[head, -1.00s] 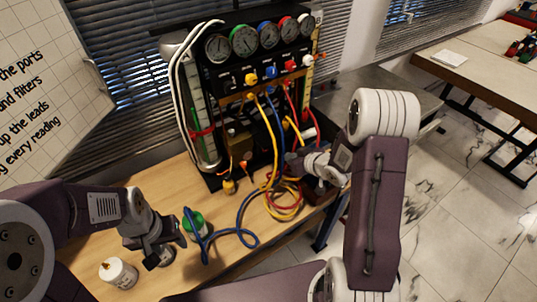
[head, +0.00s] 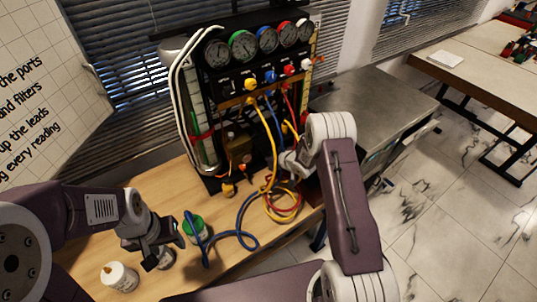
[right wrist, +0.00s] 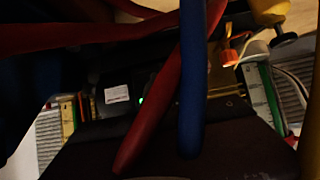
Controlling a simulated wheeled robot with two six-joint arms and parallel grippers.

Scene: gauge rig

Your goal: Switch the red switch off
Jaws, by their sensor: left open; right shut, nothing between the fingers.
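The gauge rig (head: 240,85) stands at the back of the wooden bench. I cannot make out the red switch for certain. A small orange-red glowing part (right wrist: 232,56) shows in the right wrist view, and a small orange part (head: 243,168) shows low on the rig in the head view. My right gripper (head: 288,160) is shut and empty, low in front of the rig by the hoses. Its fingertips are hard to see there. My left gripper (head: 165,256) is open and empty over the bench at the front left, beside a green-lidded container (head: 193,226).
Yellow, blue and red hoses (head: 262,200) hang from the rig and coil on the bench near my right gripper. In the right wrist view, a red hose (right wrist: 160,100) and a blue hose (right wrist: 192,80) cross close in front. A white jar (head: 120,277) stands front left.

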